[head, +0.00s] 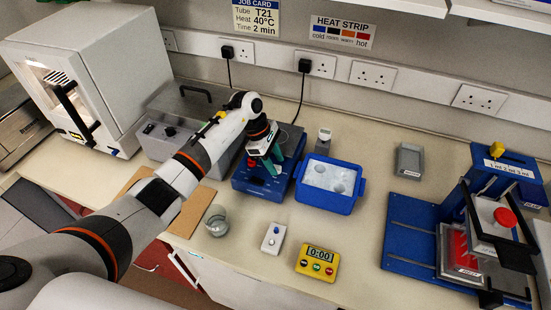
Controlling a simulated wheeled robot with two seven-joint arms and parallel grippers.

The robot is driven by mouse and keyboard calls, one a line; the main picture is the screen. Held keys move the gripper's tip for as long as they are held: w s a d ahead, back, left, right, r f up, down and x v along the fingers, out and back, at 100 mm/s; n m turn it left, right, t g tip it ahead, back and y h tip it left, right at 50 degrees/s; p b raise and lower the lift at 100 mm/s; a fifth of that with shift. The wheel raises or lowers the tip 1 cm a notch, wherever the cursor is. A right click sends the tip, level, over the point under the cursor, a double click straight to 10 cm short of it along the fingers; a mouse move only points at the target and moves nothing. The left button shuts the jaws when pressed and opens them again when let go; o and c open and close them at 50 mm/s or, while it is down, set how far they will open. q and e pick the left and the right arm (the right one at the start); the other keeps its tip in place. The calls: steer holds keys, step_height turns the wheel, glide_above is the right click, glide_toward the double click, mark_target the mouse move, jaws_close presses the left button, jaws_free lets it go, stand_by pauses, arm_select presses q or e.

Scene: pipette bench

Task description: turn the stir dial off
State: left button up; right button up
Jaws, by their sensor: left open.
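A blue stirrer-like unit (247,184) stands on the bench at the middle, with a small red spot on its face. My left gripper (272,170), with teal fingers, is open over the unit's right part, pointing down. It covers part of the unit's top and front, so I cannot make out the stir dial or its setting. I cannot tell whether the fingers touch the unit. My right gripper does not show clearly enough to pick out.
A blue tub (328,204) stands close right of the unit. In front are a glass beaker (217,223), a white box with a blue knob (271,241) and a yellow timer (317,262). A blue press (410,240) stands at right. The bench between tub and press is mostly clear.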

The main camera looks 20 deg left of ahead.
arm_select(q)
steer(key=shift+s+d+f, duration=0.1)
steer(key=shift+d+f, duration=0.05)
steer(key=shift+f, duration=0.2)
steer(key=shift+c, duration=0.3)
